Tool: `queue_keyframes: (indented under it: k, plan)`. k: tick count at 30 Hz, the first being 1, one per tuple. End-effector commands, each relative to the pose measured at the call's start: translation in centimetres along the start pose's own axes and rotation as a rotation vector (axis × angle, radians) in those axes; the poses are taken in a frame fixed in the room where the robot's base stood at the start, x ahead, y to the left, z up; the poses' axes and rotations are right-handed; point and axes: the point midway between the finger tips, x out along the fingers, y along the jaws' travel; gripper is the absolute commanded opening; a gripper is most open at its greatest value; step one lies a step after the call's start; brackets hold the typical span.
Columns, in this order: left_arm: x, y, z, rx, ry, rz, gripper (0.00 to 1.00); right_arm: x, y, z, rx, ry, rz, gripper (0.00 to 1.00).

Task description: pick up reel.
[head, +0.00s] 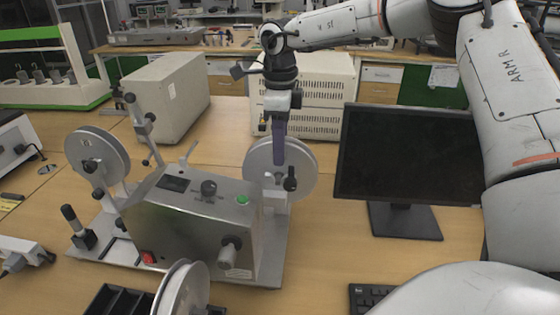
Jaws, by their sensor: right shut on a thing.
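A silver reel (300,177) stands upright at the right rear of a metal winding machine (180,228). My right gripper (279,158) comes down from above, with its fingers over the upper middle of this reel, and is shut on it. The fingers hide part of the reel's face. I cannot tell whether the reel is still seated on the machine's spindle. A second reel (88,145) is mounted at the machine's left. A third reel (182,292) shows at the front edge, partly cut off. My left gripper is not in view.
A black monitor (410,155) stands close to the right of the held reel, with a keyboard (368,297) in front. A beige box (172,95) and a white vented unit (325,95) stand behind. A black tray (118,300) is at the front. Bare wooden table (335,250) lies right of the machine.

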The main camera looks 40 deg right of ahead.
Motion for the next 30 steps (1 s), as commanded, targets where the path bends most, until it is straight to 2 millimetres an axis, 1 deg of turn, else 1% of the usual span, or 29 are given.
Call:
queue_keyframes:
  k: [5,8,11,24,27,30]
  plan:
    - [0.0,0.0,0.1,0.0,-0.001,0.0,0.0,-0.9,-0.1,0.1,-0.001,-0.002,-0.004,0.0]
    - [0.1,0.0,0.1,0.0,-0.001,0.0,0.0,-1.9,-0.1,0.1,-0.001,-0.003,-0.004,0.0]
    - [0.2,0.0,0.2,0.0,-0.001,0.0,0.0,-3.5,-0.1,0.1,0.001,-0.005,-0.004,0.0]
    - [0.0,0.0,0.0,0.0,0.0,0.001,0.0,-13.3,0.0,0.1,0.0,-0.003,-0.004,0.0]
    - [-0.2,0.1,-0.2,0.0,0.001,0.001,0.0,-15.2,0.0,0.1,0.0,-0.003,-0.004,0.0]
    - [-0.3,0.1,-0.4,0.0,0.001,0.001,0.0,-16.7,0.0,0.1,0.0,-0.003,-0.003,0.0]
